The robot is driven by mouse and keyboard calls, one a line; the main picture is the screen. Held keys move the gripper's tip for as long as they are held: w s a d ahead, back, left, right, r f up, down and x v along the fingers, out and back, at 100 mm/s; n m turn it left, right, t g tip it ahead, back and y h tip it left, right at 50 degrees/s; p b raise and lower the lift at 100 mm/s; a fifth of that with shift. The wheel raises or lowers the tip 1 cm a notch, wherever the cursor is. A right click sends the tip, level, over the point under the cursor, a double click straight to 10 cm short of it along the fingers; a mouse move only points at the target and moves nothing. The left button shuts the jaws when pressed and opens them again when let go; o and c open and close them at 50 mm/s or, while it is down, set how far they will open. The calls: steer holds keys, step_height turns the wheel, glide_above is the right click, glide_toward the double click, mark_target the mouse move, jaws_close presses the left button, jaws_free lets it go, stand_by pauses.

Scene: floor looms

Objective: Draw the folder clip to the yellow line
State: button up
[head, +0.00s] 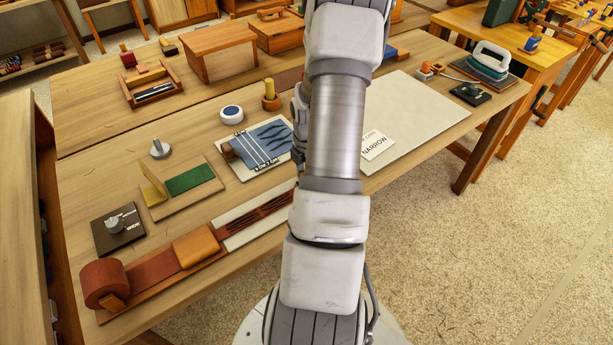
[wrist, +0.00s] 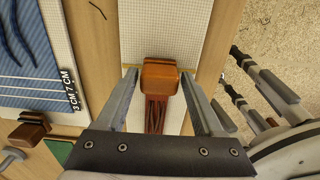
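The folder clip, a glossy brown wooden block (wrist: 160,77), sits at the upper end of a dark red pleated strip (wrist: 155,114) in the wrist view. The strip lies on a white gridded board (wrist: 158,25). A thin yellow line (wrist: 129,66) seems to cross the board beside the block, partly hidden by block and fingers. My gripper (wrist: 158,73) is open, its fingers on either side of the block with narrow gaps showing. I cannot tell their height over the board. In the head view the pleated strip (head: 262,210) shows, but my arm hides the gripper and clip.
A red roll (head: 104,284) and orange block (head: 196,247) stand at the strip's left end. The table's front edge runs close along the strip.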

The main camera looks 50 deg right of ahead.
steer(key=shift+o, duration=0.8)
step_height(320, 180, up, 18)
steer(key=p, duration=0.2)
steer(key=shift+f, duration=0.25)
